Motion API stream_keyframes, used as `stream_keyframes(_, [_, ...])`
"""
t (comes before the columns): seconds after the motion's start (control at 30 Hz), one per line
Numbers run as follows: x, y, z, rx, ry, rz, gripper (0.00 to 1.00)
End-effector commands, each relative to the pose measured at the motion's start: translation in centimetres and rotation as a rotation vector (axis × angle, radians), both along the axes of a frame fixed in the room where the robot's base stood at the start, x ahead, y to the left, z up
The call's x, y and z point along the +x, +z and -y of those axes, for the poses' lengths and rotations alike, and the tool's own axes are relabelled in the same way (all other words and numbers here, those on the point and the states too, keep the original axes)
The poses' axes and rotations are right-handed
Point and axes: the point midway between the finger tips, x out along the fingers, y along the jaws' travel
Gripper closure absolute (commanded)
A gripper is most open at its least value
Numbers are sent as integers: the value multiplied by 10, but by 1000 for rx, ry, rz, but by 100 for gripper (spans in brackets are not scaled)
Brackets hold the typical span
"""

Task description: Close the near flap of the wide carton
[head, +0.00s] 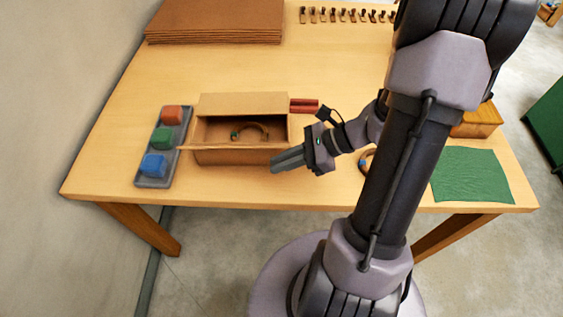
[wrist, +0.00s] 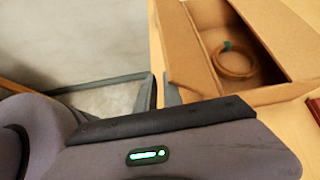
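The wide carton (head: 243,157) is a brown open-topped box near the front edge of the table. Its near flap (head: 225,148) stands open, a thin strip along the near rim in the head view; it also shows in the wrist view (wrist: 188,45). The far flap (head: 243,103) stands up behind the opening. A tan ring with a green mark (head: 252,131) lies inside. My gripper (head: 273,165) is just right of the carton's near corner, close to the near flap's right end. Its fingers look close together and hold nothing; whether they touch each other is unclear.
A grey tray with red, green and blue blocks (head: 163,138) stands left of the carton. Red-brown bars (head: 304,106) lie at its right. Stacked cardboard (head: 215,20) lies at the back, and a green cloth (head: 470,175) at the right. The table middle behind the carton is clear.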

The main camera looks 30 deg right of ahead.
Motion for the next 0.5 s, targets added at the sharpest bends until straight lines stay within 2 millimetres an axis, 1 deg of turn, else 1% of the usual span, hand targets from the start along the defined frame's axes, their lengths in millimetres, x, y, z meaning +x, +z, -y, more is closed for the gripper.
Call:
stream_keyframes(0.03, [1, 10, 1, 0, 1, 1, 89])
stream_keyframes(0.17, [4, 24, 3, -1, 1, 0, 89])
stream_keyframes(0.5, [30, 44, 20, -1, 2, 0, 89])
